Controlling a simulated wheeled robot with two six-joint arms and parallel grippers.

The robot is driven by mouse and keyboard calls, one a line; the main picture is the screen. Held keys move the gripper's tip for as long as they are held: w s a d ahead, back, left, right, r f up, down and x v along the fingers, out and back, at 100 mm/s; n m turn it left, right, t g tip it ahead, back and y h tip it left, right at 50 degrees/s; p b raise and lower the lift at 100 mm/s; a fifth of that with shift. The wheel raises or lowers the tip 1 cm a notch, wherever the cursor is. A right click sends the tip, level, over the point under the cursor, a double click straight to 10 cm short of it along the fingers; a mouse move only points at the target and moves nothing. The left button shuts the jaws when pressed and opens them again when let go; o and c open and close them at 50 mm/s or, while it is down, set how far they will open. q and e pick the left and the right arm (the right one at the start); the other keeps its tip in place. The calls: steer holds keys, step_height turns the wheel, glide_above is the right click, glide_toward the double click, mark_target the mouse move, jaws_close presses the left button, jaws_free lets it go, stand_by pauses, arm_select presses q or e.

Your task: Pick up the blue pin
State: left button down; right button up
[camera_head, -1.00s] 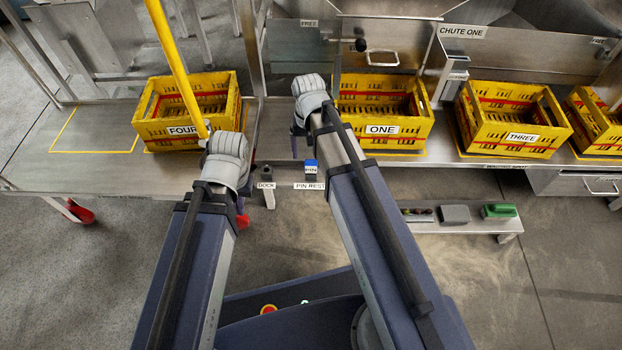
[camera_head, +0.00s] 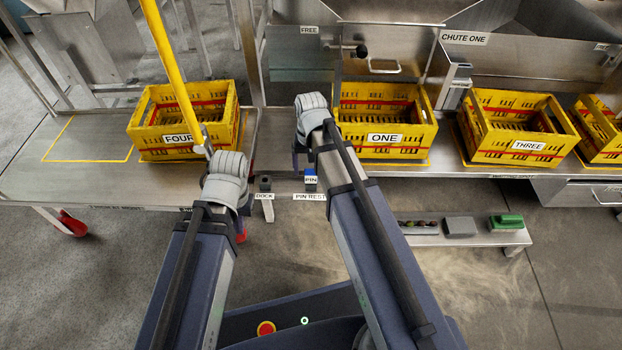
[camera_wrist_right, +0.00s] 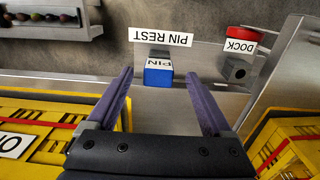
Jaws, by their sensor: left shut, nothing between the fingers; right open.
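The blue pin (camera_head: 310,182) is a small block labelled PIN. It stands on the front edge of the metal bench, by the PIN REST label (camera_head: 309,197). In the right wrist view the pin (camera_wrist_right: 158,76) appears just beyond and between the fingertips of my right gripper (camera_wrist_right: 157,73), which is open and empty. In the head view my right gripper (camera_head: 298,152) is mostly hidden behind its wrist, above and left of the pin. My left gripper (camera_head: 207,146) is shut and empty near crate FOUR, partly hidden by its wrist.
The dark dock block (camera_head: 265,183) is left of the pin; it also shows in the right wrist view (camera_wrist_right: 236,70). Yellow crates FOUR (camera_head: 180,152), ONE (camera_head: 384,152) and THREE (camera_head: 530,158) stand on the bench. A yellow pole (camera_head: 172,70) is near my left gripper. A low shelf (camera_head: 430,240) holds small items.

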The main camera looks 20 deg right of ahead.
mark_target(311, 172)
steer(key=f+b, duration=0.2)
steer(key=f, duration=0.1)
steer(key=f+b, duration=0.1)
steer(key=shift+w+d+f+b, duration=0.2)
steer(key=shift+w+f+b, duration=0.1)
steer(key=shift+b, duration=0.1)
steer(key=shift+r, duration=0.1)
steer(key=shift+c, duration=0.3)
jaws_close()
